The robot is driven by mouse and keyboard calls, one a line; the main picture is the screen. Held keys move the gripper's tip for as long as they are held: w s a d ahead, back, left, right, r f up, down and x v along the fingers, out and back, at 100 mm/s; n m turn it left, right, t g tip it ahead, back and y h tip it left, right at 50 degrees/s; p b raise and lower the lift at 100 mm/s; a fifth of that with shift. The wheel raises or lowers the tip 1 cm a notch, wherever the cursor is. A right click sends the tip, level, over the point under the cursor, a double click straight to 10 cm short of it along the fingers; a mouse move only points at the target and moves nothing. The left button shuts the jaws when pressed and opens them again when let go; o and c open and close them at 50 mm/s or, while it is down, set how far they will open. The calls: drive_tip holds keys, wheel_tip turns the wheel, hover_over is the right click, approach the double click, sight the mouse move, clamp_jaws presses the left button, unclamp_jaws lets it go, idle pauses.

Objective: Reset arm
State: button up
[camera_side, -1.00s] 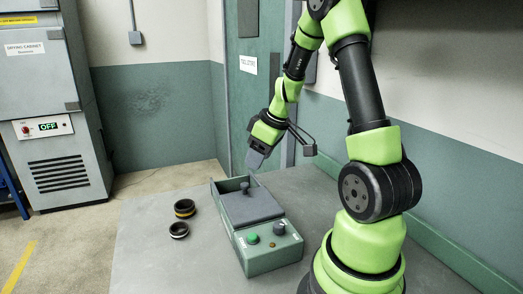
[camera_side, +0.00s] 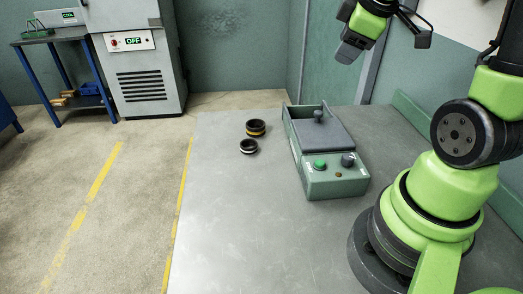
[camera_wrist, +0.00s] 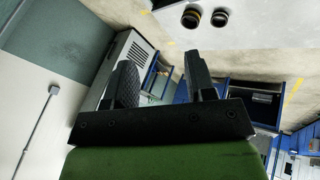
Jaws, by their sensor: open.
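My gripper (camera_side: 345,53) is raised at the top of the side view, above and behind the green ring grinder (camera_side: 338,186). In the wrist view my gripper (camera_wrist: 160,82) shows two dark fingers spread apart with nothing between them. The grinder has a grey lid with a knob (camera_side: 319,116), a green button (camera_side: 320,164) and a dark dial (camera_side: 348,160). Two dark rings lie on the table left of the grinder: one with a yellow band (camera_side: 256,128) and a smaller one with a white band (camera_side: 248,147). My gripper is clear of all of them.
The grey table (camera_side: 240,215) is bare at its front and left. A grey drying cabinet (camera_side: 146,75) with an OFF display stands on the floor at the back left. A blue-legged workbench (camera_side: 60,70) stands left of it. A wall and door are behind the table.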

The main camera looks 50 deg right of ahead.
drive_tip(key=s+a+r+n+t+h, duration=0.25)
drive_tip(key=a+r+n+t, duration=0.3)
drive_tip(key=r, duration=0.55)
drive_tip(key=s+a+f+m+g+y, duration=0.2)
drive_tip(key=s+a+f+m+y, duration=0.1)
drive_tip(key=a+m, duration=0.4)
drive_tip(key=s+a+f+m+g+y, duration=0.1)
drive_tip(key=s+a+f+m+y, duration=0.2)
drive_tip(key=a+m, duration=0.4)
drive_tip(key=shift+s+g+y, duration=0.2)
drive_tip(key=shift+g+y, duration=0.15)
drive_tip(key=shift+y, duration=0.4)
drive_tip(key=shift+o, duration=0.3)
drive_tip(key=shift+d+f, duration=0.1)
